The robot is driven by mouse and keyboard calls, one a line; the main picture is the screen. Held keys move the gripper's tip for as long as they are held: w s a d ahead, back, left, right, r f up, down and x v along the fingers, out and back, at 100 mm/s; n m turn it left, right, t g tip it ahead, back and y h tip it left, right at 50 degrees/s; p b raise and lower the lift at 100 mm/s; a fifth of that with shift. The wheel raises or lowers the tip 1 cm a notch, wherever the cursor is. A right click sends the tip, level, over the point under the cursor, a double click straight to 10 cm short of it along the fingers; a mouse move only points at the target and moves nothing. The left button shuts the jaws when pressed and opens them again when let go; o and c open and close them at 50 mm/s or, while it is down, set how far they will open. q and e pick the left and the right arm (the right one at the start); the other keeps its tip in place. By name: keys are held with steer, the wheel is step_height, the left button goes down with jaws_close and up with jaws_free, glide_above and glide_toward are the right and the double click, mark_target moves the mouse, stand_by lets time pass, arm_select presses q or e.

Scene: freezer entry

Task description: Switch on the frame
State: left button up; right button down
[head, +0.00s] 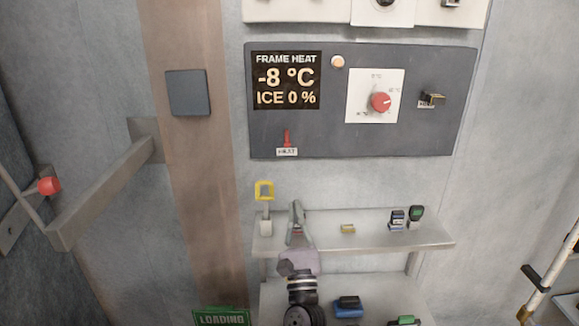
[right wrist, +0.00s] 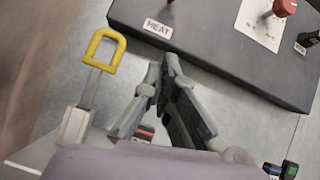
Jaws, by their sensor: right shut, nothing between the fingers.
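The dark frame heat panel (head: 330,135) is on the wall, and its display (head: 287,80) reads "FRAME HEAT -8 °C ICE 0 %". A small red lever (head: 287,137) stands above the HEAT label (head: 287,152). A red dial knob (head: 380,102) sits on a white plate, with a round pale lamp (head: 337,61) to its left. My right gripper (head: 297,206) is shut and empty below the panel, apart from the lever. My left gripper is not in view.
A shelf (head: 380,238) below the panel holds a yellow-handled item (head: 264,190) left of my right gripper and small items to the right. A dark switch (head: 431,98) is at the panel's right. A metal bar (head: 100,195) juts out at the left.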

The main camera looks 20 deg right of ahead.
mark_target(287, 137)
steer(key=p+x, duration=0.4)
steer(key=x, duration=0.6)
steer(key=shift+r, duration=0.25)
steer(key=r+p, duration=0.1)
steer(key=s+a+r+p, duration=0.1)
steer(key=r+p, duration=0.1)
steer(key=shift+s+a+r, duration=0.1)
steer(key=shift+s+a, duration=0.05)
